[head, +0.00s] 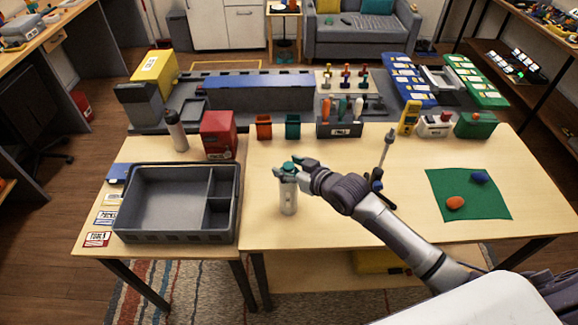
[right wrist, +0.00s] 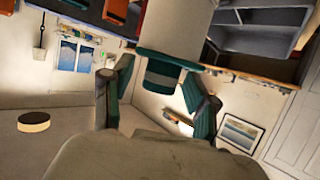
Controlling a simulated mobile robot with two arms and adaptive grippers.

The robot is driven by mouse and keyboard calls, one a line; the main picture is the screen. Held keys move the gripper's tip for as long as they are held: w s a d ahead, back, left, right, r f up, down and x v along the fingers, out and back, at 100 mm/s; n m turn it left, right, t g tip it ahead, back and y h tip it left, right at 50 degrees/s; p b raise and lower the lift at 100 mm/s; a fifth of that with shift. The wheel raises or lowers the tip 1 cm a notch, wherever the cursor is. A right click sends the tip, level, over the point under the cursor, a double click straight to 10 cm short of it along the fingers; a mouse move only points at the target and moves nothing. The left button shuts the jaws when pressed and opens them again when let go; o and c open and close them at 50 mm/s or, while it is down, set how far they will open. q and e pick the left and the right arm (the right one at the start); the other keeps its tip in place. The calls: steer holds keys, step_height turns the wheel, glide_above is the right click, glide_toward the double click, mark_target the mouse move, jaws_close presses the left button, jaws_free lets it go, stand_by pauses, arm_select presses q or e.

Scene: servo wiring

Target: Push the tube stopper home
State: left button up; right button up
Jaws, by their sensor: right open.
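A white tube (head: 289,200) stands upright on the light wooden table (head: 330,215), just right of the grey tray. A teal stopper (right wrist: 165,74) sits at the tube's end, seen close up in the right wrist view, with the white tube (right wrist: 178,28) beyond it. How deep the stopper sits I cannot tell. My right gripper (head: 289,170) is at the tube's top. Its two teal-padded fingers (right wrist: 157,92) are spread either side of the stopper, open, with visible gaps. In the head view the fingers partly hide the stopper. My left gripper is not in view.
A grey compartment tray (head: 123,222) stands to the left. A red box (head: 219,133), small orange and teal bins, and a tool holder (head: 340,130) line the back. A screwdriver-like tool (head: 387,150) stands behind my forearm. A green mat (head: 470,205) lies right.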

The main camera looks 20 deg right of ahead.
steer(key=shift+s, duration=0.1)
steer(key=v, duration=1.2)
steer(key=s+a+f+m+g+h, duration=0.1)
steer(key=s+f+g+h, duration=0.3)
steer(key=s, duration=0.7)
steer(key=s+f+m+g+h, duration=0.15)
steer(key=s+f+g, duration=0.35)
steer(key=s, duration=0.6)
step_height(320, 180, down, 31)
steer(key=s+g+b, duration=0.1)
steer(key=b, duration=0.5)
steer(key=s+d+f+b, duration=0.1)
steer(key=s+f+b, duration=0.1)
steer(key=s+f, duration=0.6)
steer(key=s+d+f+g+b, duration=0.1)
steer(key=s+d+f+b, duration=0.1)
steer(key=s+f, duration=0.7)
step_height(320, 180, down, 5)
steer(key=shift+s+f+g, duration=0.15)
steer(key=shift+s+g, duration=0.1)
steer(key=shift+g, duration=0.05)
